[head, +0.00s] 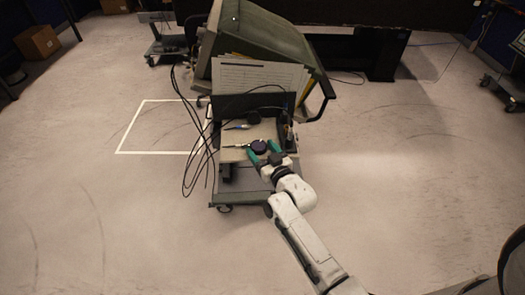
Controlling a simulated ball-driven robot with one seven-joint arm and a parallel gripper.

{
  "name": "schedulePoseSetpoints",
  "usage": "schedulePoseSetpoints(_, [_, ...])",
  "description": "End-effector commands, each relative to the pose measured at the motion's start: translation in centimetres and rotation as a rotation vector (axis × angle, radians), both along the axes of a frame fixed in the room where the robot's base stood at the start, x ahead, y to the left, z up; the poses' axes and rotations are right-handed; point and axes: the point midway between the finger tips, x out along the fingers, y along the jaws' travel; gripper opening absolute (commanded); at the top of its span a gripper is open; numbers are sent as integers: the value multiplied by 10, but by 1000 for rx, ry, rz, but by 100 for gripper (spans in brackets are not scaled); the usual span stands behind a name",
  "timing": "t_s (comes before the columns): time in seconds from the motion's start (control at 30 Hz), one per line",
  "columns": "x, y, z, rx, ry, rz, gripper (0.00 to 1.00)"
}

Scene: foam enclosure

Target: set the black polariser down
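The black polariser (259,146) is a small dark disc over the front part of the pale board on the cart. My gripper (262,150) reaches in from the lower right, with one green finger on each side of the disc. The fingers appear to touch its edges and look shut on it. The frame does not clearly show whether the disc rests on the board (233,156) or is just above it.
Another dark round piece (254,117) and a blue-tipped tool (237,127) lie farther back on the cart (240,198). A printed sheet (258,76) stands behind them. Black cables (195,160) hang at the left. The floor on both sides is mostly open.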

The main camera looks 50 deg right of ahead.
Motion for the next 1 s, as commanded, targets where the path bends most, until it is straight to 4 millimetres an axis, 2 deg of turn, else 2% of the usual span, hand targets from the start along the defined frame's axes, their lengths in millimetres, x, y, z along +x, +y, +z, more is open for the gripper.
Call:
schedulePoseSetpoints(0.13, [0, 0, 0, 0, 0, 0, 83])
schedulePoseSetpoints(0.47, [-2, 1, 3, 0, 0, 0, 83])
schedulePoseSetpoints(0.67, [-29, 14, 2, 1, 0, 3, 83])
schedulePoseSetpoints(1.0, [-90, 39, 7, 1, 2, 0, 83])
